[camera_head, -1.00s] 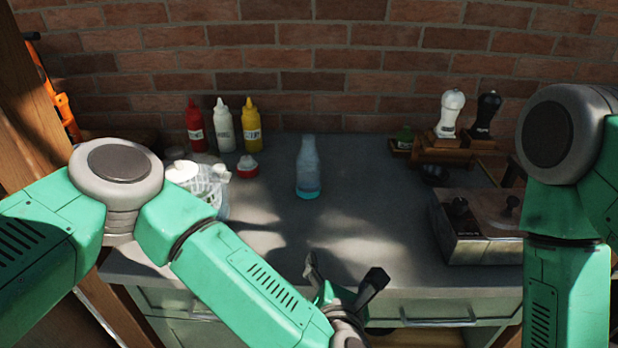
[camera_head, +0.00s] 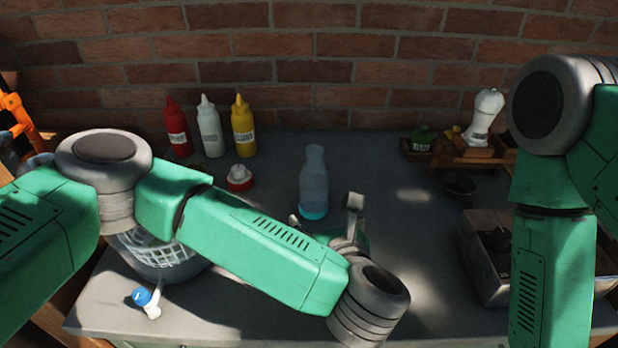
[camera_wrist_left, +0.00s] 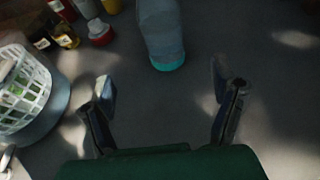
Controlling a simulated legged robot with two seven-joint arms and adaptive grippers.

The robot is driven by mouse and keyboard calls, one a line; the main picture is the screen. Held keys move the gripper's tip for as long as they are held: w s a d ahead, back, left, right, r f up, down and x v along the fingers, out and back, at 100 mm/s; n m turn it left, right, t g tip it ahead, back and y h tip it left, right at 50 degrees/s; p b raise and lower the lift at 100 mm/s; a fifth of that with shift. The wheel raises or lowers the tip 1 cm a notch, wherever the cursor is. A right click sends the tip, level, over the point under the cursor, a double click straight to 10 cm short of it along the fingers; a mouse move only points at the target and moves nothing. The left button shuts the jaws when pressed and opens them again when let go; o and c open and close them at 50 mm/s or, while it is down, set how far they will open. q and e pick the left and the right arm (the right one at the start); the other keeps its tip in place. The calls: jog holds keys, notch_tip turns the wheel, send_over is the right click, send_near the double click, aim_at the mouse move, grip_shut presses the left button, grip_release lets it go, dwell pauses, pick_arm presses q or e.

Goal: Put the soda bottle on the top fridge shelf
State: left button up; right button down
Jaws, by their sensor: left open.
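The soda bottle (camera_head: 314,183), clear bluish with a teal base, stands upright on the grey counter. In the left wrist view the bottle (camera_wrist_left: 161,32) is just beyond the fingertips, roughly between their lines. My left gripper (camera_head: 324,212) is in front of the bottle in the head view, partly hidden by its own wrist. In the wrist view the left gripper (camera_wrist_left: 164,88) is open, with nothing between its fingers. My right arm comes in at the right, but its gripper is out of view. No fridge shelf can be made out.
Red (camera_head: 177,127), white (camera_head: 210,128) and yellow (camera_head: 243,127) squeeze bottles stand at the back left. A red-and-white jar (camera_head: 240,178) is nearer. A white basket (camera_head: 150,250) lies left. A metal box (camera_head: 485,255) and a wooden shaker rack (camera_head: 470,160) are right.

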aim_at(315, 196)
pick_arm(q)
jog(key=x, duration=0.7)
jog(key=shift+w+d, duration=0.15)
jog(key=shift+w, duration=0.15)
jog(key=shift+w+a, duration=0.25)
jog(key=shift+w, duration=0.3)
jog(key=p+x, duration=0.1)
jog(key=x, duration=0.2)
jog(key=shift+w+d, duration=0.1)
jog(key=shift+w, duration=0.2)
jog(key=shift+w+d+f, duration=0.1)
jog(key=shift+w+f, duration=0.05)
jog(key=shift+w, duration=0.2)
jog(key=shift+c, duration=0.8)
jog(key=c, duration=1.6)
jog(key=shift+o, duration=0.2)
